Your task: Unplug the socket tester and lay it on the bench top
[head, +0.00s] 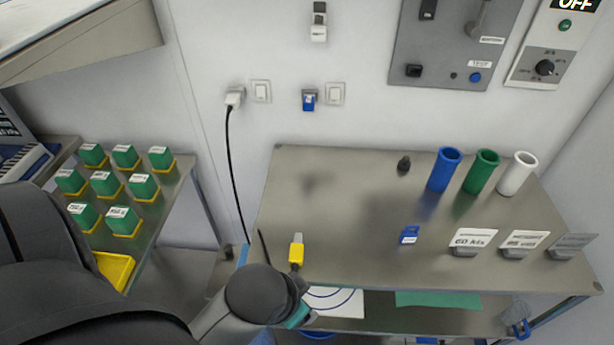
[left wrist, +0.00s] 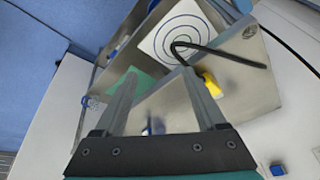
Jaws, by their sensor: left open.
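A small blue plug-in unit, which looks like the socket tester (head: 309,102), sits in a wall socket above the back left of the bench top (head: 340,190). A small blue thing at the wall in the left wrist view (left wrist: 278,170) seems to be the same unit. My left gripper (left wrist: 158,82) is open, with nothing seen between its fingertips. In the head view it is low at the bench's front left corner, away from the tester, and its fingers are mostly hidden behind my arm. My right gripper is in neither view.
A yellow-ended piece (head: 296,250) lies at the bench's front left, near a dark cable. A blue block (head: 410,235), label stands (head: 473,240) and coloured tubes (head: 482,172) occupy the right. A black-corded plug (head: 234,98) is left of the tester. The bench's back left is clear.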

